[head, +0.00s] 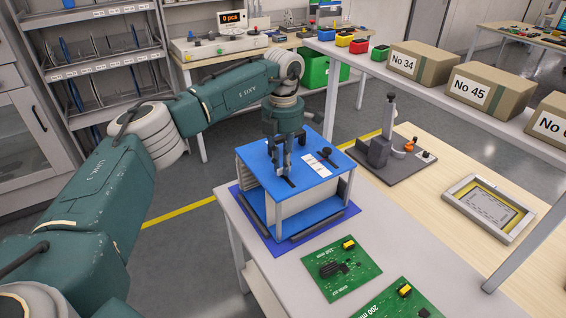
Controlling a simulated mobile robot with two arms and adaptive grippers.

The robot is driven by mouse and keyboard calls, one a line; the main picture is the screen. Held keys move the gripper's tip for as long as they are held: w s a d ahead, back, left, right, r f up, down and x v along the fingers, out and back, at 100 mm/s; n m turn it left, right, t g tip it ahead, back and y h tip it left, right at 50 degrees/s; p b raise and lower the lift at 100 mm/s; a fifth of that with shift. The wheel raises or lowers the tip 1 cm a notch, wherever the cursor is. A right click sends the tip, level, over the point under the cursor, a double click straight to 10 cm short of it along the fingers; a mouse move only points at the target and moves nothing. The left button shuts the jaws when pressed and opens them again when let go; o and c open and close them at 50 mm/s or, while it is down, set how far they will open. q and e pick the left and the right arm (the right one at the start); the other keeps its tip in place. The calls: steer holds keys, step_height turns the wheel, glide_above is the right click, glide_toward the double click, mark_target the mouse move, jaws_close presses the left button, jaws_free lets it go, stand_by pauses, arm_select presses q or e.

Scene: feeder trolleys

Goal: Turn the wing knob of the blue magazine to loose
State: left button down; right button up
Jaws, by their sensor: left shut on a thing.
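The blue magazine (258,163) stands on a blue mat (243,222) near the left end of the light table. It has a blue top plate, grey side walls and a blue base. My left gripper (288,172) points straight down onto the top plate, left of its middle. It is shut on the wing knob, which the fingers mostly hide, so I cannot tell how the wings are turned. A black part with a round end (326,156) and a white label (317,165) show on the plate to the right. My right gripper is not in view.
Green circuit boards (357,282) lie in front of the magazine. A grey fixture with an upright post (386,140) stands behind right, and a framed tray (486,205) lies at right. Boxes (424,62) and coloured bins stand on the shelf above.

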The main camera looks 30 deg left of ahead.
arm_select(q)
steer(key=shift+n, duration=0.4)
steer(key=n, duration=0.3)
steer(key=shift+r+n+p, duration=0.1)
steer(key=shift+n+p, duration=0.2)
steer(key=shift+n, duration=0.1)
steer(key=n, duration=0.4)
steer(key=shift+s, duration=0.1)
steer(key=n, duration=0.5)
steer(key=shift+n+p, duration=0.4)
steer(key=shift+s+d+n, duration=0.1)
steer(key=shift+n, duration=1.6)
